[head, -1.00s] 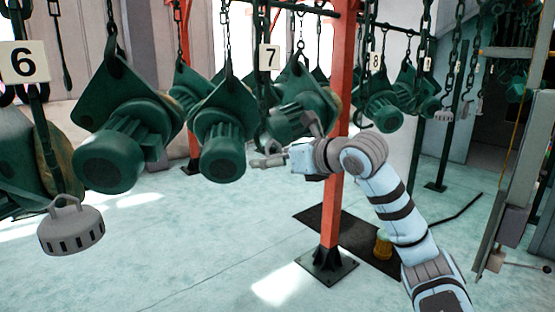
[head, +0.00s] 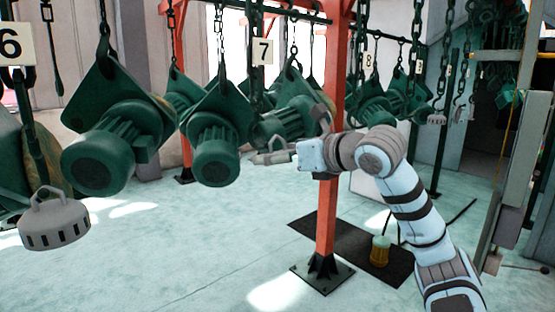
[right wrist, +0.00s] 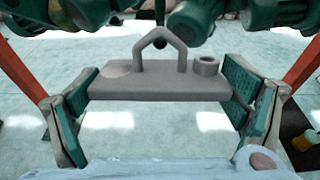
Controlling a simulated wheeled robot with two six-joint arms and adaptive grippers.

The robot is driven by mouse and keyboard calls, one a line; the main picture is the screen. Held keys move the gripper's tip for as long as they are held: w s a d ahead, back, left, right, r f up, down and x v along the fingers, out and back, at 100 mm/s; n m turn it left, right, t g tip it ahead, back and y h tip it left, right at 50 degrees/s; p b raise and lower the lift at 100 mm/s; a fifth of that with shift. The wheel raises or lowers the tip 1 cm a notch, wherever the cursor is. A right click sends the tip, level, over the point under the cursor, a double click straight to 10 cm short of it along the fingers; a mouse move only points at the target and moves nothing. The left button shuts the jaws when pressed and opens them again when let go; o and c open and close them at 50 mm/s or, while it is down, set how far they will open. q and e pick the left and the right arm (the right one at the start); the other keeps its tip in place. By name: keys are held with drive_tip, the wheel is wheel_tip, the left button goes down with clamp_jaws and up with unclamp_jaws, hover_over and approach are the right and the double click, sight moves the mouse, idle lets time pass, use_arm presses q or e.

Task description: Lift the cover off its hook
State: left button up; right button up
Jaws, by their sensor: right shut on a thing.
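The cover (right wrist: 160,85) is a grey flat piece with an angular loop handle on top and a small round boss at its right. In the right wrist view it spans the space between my right gripper's (right wrist: 160,100) two green-padded fingers, which are shut on its ends. In the head view the cover (head: 271,153) is small, just left of my right gripper (head: 285,153), below the hanging green hoists. A dark tip shows within the loop in the wrist view; whether it is a hook touching the handle cannot be told. My left gripper is not in view.
Green hoists (head: 216,160) hang on chains at left and behind the gripper. A grey slotted cap (head: 55,222) hangs at far left. A red post (head: 327,215) stands close behind my right arm. A yellow-brown object (head: 380,250) stands on a dark mat. Open floor lies below.

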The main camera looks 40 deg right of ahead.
drive_tip(key=s+f+b, duration=0.2)
drive_tip(key=s+b, duration=0.5)
drive_tip(key=s, duration=0.2)
drive_tip(key=shift+s, duration=0.4)
drive_tip(key=shift+a, duration=0.1)
